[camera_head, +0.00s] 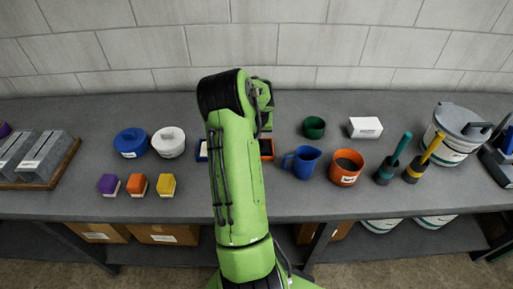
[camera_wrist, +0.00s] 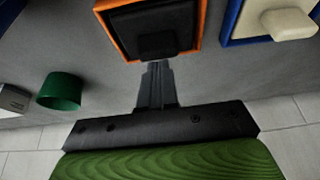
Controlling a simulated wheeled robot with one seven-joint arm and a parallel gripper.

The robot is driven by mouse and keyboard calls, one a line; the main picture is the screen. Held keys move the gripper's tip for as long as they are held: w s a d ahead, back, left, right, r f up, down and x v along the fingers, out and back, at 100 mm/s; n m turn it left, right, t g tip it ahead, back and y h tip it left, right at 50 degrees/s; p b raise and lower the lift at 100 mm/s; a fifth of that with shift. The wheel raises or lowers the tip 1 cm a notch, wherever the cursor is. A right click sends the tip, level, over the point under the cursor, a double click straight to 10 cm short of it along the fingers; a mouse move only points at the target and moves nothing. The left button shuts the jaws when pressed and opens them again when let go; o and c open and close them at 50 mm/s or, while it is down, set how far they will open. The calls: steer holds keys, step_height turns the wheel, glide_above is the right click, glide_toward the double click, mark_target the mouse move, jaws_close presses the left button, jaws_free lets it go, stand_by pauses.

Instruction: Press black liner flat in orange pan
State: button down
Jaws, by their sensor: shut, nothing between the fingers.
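The orange pan (camera_wrist: 109,31) is square and shows at the top of the wrist view, cut off by its edge. A black liner (camera_wrist: 150,20) lies inside it, with a raised black block on its near side. I cannot tell whether the liner sits flat. In the head view only the right part of the orange pan (camera_head: 267,157) shows beside my green arm. My gripper (camera_wrist: 157,66) is shut and empty, its fingertips at the near rim of the pan in the wrist view. Contact is unclear. In the head view my arm hides the fingers.
A blue pan (camera_wrist: 231,22) with a cream piece (camera_wrist: 284,20) lies beside the orange one. A green cup (camera_head: 314,127), white box (camera_head: 365,127), blue mug (camera_head: 303,162) and orange mug (camera_head: 345,180) stand to the right. Coloured blocks (camera_head: 138,185) sit left; bare bench lies in front.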

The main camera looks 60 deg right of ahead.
steer(key=shift+a+f+b, duration=0.15)
steer(key=shift+f+b, duration=0.35)
steer(key=shift+b, duration=0.15)
stand_by(1.7)
step_height(320, 180, up, 8)
steer(key=p, duration=0.5)
steer(key=shift+r, duration=0.15)
stand_by(0.5)
